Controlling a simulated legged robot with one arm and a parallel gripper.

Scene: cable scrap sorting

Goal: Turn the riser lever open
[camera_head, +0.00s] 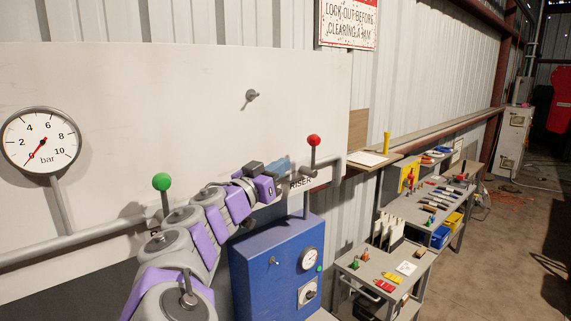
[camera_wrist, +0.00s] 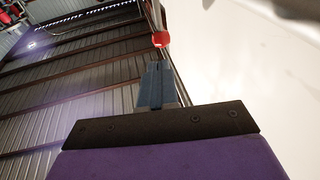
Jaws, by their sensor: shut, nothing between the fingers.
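The riser lever has a red ball knob (camera_head: 313,140) on a short grey stem that stands upright from the pipe, just above the "RISER" label (camera_head: 301,183). My gripper (camera_head: 283,168) is just left of the lever and a little below the knob. Its blue-grey fingers are shut and empty. In the wrist view the shut fingers (camera_wrist: 156,86) point toward the red knob (camera_wrist: 161,40), which shows just beyond their tips. I see a gap between fingertips and knob there, but cannot judge its depth. My arm hides part of the pipe and label.
A second lever with a green knob (camera_head: 161,182) stands upright at left. The pressure gauge (camera_head: 41,141) has its needle near 0. A blue box (camera_head: 280,262) with a small dial stands below my gripper. A grey peg (camera_head: 251,96) sticks out of the white panel (camera_head: 190,90). Workbenches stand right.

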